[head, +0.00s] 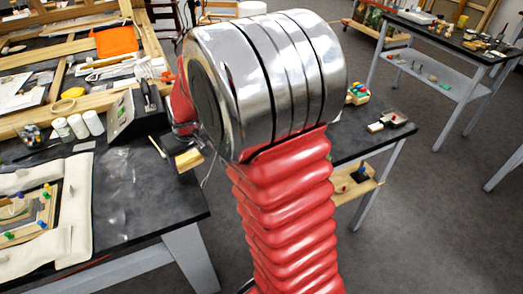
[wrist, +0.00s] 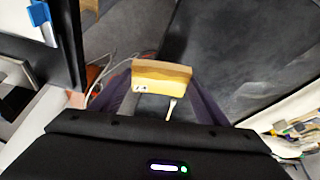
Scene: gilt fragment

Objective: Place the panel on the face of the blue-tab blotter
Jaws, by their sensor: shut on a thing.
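The panel (wrist: 162,78) is a small yellow and tan block with a brown upper edge and a small pale mark. It sits between the dark fingers of my gripper (wrist: 161,92), which is shut on it. In the head view the panel (head: 188,159) hangs at the right edge of the dark bench, partly hidden by my arm. A blue tab (wrist: 38,14) on a white piece shows at the top left of the wrist view; I cannot tell whether it is the blotter. No blotter is clearly seen in the head view.
A dark bench (head: 130,195) has free room at its front right. A padded board with coloured pins (head: 30,215) lies at its left. White jars (head: 78,126) and a dark box (head: 136,115) stand behind. Another bench (head: 372,145) is at right.

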